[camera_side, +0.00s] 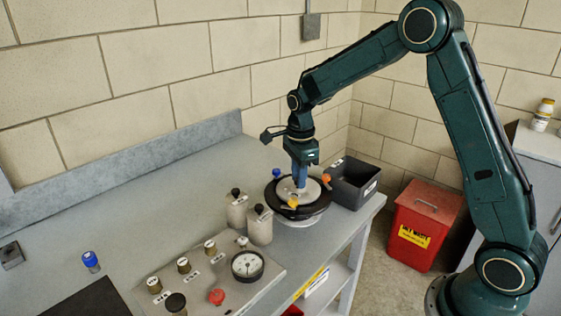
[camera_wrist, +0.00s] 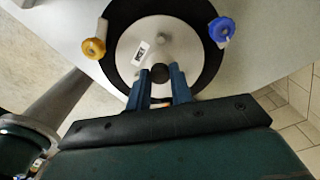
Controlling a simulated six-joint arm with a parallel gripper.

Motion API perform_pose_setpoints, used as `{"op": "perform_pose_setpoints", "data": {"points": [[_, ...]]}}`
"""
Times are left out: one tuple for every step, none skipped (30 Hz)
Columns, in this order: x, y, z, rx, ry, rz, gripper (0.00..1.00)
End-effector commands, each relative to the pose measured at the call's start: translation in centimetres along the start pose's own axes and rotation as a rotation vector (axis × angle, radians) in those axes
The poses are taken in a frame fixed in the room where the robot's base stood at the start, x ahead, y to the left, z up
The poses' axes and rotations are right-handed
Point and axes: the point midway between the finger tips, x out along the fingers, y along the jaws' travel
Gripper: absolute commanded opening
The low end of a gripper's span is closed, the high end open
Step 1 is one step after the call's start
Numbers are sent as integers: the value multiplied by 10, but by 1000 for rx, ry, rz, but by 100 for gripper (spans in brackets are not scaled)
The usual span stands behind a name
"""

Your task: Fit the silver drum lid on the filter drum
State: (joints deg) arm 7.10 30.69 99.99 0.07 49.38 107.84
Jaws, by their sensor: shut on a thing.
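The silver drum lid (camera_wrist: 135,42) is a round plate with a small white label and a dark knob (camera_wrist: 160,73) near its middle. It lies within the black ring of the filter drum (camera_wrist: 112,70), which also shows in the side view (camera_side: 318,208). My gripper (camera_wrist: 160,82) is shut on the lid's knob, pointing down from above; it shows in the side view too (camera_side: 299,182). A yellow knob (camera_wrist: 93,48) and a blue knob (camera_wrist: 222,29) stand on the ring. An orange knob (camera_side: 326,178) shows in the side view. Whether the lid is fully seated cannot be told.
A dark open bin (camera_side: 354,182) stands close to the right of the drum. Two pale canisters (camera_side: 259,226) stand to its left front, near a panel with a gauge (camera_side: 247,264) and several knobs. A red bin (camera_side: 421,226) stands on the floor. The bench's left is largely clear.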

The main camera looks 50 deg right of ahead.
Motion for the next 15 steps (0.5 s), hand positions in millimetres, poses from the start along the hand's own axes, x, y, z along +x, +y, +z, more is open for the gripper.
{"op": "perform_pose_setpoints", "data": {"points": [[1, 0, 0, 0, 0, -1, 0], [1, 0, 0, 0, 0, -1, 0], [2, 0, 0, 0, 0, -1, 0], [2, 0, 0, 0, 0, -1, 0], [2, 0, 0, 0, 0, -1, 0], [3, 0, 0, 0, -1, -2, 0], [3, 0, 0, 0, -1, -2, 0], [3, 0, 0, 0, -1, -2, 0], [3, 0, 0, 0, -1, -2, 0], [3, 0, 0, 0, -1, -2, 0], [3, 0, 0, 0, -1, -2, 0], [3, 0, 0, 0, -1, -2, 0], [3, 0, 0, 0, -1, -2, 0], [3, 0, 0, 0, -1, -2, 0], [3, 0, 0, 0, -1, -2, 26]]}}
